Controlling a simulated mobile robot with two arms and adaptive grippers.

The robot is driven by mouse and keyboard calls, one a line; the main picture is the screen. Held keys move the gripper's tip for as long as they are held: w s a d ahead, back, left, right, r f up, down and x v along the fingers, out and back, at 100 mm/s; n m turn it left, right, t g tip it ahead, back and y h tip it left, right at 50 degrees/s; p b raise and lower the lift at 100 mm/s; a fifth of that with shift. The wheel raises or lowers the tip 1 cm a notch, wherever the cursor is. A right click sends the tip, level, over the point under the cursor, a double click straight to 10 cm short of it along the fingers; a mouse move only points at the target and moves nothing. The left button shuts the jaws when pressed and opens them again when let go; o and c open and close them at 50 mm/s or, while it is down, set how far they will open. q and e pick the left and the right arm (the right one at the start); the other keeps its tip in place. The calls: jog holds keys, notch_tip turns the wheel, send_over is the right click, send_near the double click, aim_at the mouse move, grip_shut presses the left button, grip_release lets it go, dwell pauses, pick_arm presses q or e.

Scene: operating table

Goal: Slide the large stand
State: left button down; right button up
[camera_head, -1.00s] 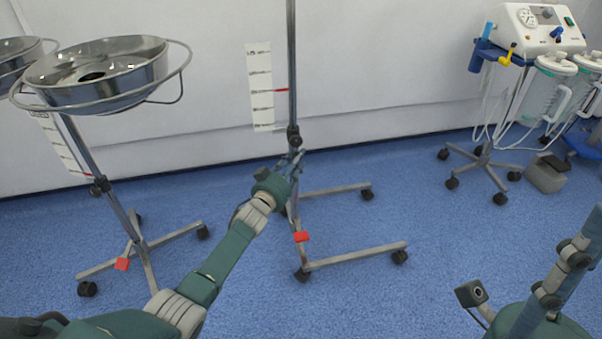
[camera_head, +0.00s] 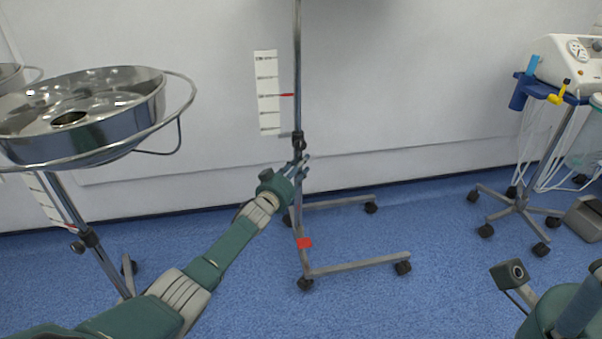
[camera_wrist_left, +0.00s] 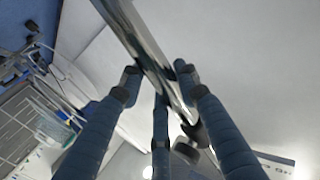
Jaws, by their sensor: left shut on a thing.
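The large stand is a tall grey metal pole (camera_head: 297,85) on a wheeled base (camera_head: 357,264) with black castors and a red piece low on the pole. Its top is beyond the upper edge of the head view. My left gripper (camera_head: 301,170) is shut on the pole just below a dark clamp. In the left wrist view the shiny pole (camera_wrist_left: 140,45) runs between the blue-grey fingers of my left gripper (camera_wrist_left: 160,85). My right arm shows at the lower right of the head view, but its gripper is out of view.
A steel basin stand (camera_head: 85,115) is at the left. A suction machine (camera_head: 568,62) on a wheeled stand is at the right. The white wall (camera_head: 420,90) is close behind the large stand. Blue floor (camera_head: 440,225) is clear between the large stand and the machine.

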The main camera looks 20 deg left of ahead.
pick_arm(q)
jog(key=shift+w+a+r, duration=0.15)
jog(key=shift+w+a, duration=0.1)
jog(key=shift+a, duration=0.15)
jog(key=c, duration=1.5)
grip_release()
jog(key=shift+c, duration=0.2)
jog(key=shift+o, duration=1.4)
jog(key=shift+w, duration=0.15)
jog(key=shift+f, duration=0.2)
jog(key=s, duration=1.2)
jog(key=shift+a, duration=0.45)
